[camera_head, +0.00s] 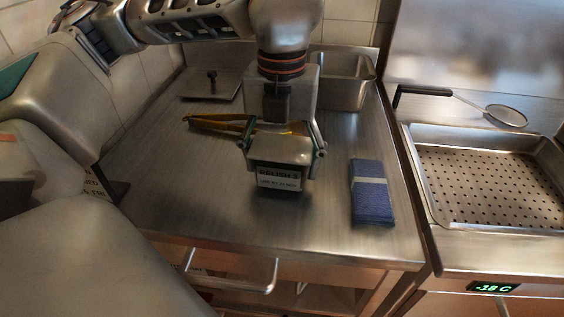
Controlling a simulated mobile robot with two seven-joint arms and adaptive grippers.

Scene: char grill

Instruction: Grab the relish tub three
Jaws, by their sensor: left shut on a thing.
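The relish tub three (279,180) is a small dark tub with a pale label reading "RELISH 3". It is near the middle of the steel counter (215,205) in the head view. My left gripper (285,155) comes down over it from above and is shut on it. The gripper hides the tub's top and far side. I cannot tell whether the tub's base touches the counter. My right gripper is not in view.
Yellow tongs (215,123) lie behind and left of the gripper. A folded blue cloth (371,193) lies at right. A steel pan (343,80) stands at the back. A strainer (506,116) and perforated tray (490,185) are further right. The counter's front left is clear.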

